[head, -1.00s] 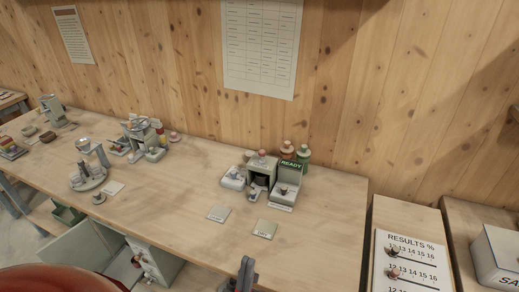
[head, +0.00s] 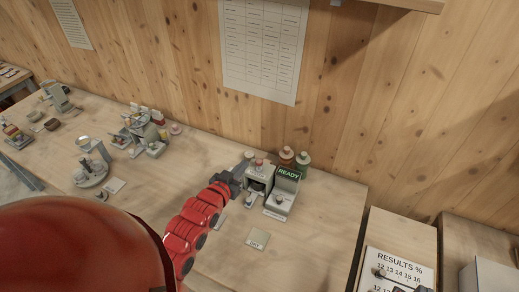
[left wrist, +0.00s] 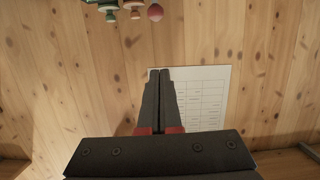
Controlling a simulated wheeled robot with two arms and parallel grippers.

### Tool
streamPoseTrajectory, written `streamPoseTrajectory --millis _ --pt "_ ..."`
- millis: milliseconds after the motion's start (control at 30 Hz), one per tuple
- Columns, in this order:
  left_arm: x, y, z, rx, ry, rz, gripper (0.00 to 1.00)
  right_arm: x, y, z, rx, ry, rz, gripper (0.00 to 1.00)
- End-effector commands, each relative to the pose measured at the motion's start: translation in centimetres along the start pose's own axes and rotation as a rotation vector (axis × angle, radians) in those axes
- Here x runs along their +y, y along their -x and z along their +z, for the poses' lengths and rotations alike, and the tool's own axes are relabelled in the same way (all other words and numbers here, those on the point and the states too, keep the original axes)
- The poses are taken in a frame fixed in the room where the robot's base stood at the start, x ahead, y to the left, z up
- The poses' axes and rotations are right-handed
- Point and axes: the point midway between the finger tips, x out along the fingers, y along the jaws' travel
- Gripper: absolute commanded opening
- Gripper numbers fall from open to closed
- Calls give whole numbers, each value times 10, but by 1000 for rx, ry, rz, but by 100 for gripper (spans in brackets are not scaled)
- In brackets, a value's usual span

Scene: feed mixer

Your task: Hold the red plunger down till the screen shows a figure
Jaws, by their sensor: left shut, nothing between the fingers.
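The grey tester (head: 261,172) stands on the bench with a small pinkish-red knob (head: 259,162) on top, which looks like the plunger. Its screen (head: 288,173) reads READY, with no figure. My left gripper (head: 246,157) is shut and empty, just left of the knob in the head view; I cannot tell whether they touch. In the left wrist view the shut fingertips (left wrist: 160,72) point at the wall, and a reddish ball (left wrist: 155,12) shows at the top edge, apart from them. My right gripper is out of view.
A flat square plate (head: 258,239) lies in front on clear bench. A results board (head: 400,262) is at the lower right. Other apparatus (head: 140,130) stands to the left. A wall chart (head: 265,50) hangs behind.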

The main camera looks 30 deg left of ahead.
Motion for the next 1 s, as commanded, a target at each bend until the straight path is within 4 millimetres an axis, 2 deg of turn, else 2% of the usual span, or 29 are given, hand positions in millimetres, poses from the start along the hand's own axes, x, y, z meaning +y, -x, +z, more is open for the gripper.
streamPoseTrajectory --millis 333,467,567,733,967,1000 --pt "0 0 3 -15 -2 2 0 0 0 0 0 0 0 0" --pt "1 -7 5 -13 -2 3 0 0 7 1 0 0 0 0" --pt "1 -20 7 -9 -4 3 0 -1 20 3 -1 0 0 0" --pt "2 -56 8 -8 -2 5 0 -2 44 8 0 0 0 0" --pt "2 -103 8 -11 -2 4 0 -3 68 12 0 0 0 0" --pt "2 -104 14 -14 -2 3 0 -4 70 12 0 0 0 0"
